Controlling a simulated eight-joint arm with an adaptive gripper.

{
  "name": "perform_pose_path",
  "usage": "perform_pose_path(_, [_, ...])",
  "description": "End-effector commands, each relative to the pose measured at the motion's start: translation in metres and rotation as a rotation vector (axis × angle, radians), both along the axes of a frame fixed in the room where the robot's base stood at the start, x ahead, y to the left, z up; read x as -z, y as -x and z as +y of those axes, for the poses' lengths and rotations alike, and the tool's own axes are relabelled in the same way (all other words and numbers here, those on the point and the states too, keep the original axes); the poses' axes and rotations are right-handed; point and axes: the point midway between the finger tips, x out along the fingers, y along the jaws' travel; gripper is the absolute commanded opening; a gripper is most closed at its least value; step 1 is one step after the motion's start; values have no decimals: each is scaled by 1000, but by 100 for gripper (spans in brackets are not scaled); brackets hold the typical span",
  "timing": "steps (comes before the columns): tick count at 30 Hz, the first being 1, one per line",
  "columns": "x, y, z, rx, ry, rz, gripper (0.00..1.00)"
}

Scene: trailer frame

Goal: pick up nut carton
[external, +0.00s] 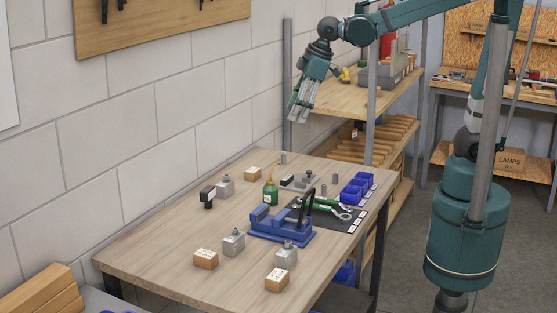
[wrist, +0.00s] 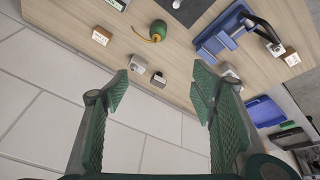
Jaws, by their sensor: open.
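Small tan cartons with white labels stand on the wooden workbench: one carton at the front left (external: 206,259), one at the front right (external: 277,281) and one near the back (external: 253,173). The labels are too small to read, so I cannot tell which is the nut carton. The wrist view shows one carton at upper left (wrist: 101,36) and one at right (wrist: 291,57). My gripper (external: 298,114) is open and empty, high above the back of the workbench. Its fingers are spread in the wrist view (wrist: 160,90).
A blue vise (external: 281,230), a green oil can (external: 270,192), metal blocks (external: 233,242) and blue bins (external: 357,188) stand on the workbench (external: 150,250). A wall borders its left side. A metal post (external: 288,85) and shelving (external: 350,97) stand behind. The front-left bench top is clear.

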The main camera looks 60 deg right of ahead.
Motion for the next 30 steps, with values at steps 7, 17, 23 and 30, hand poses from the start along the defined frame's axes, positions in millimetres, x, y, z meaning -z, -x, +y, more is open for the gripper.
perform_pose_path(7, [11, -29, 48, -107, 32, 35, 57])
perform_pose_path(17, [33, -59, 113, -250, 75, 78, 57])
perform_pose_path(23, [51, -74, 155, -335, 100, 104, 57])
perform_pose_path(30, [77, -88, 208, -441, 131, 134, 57])
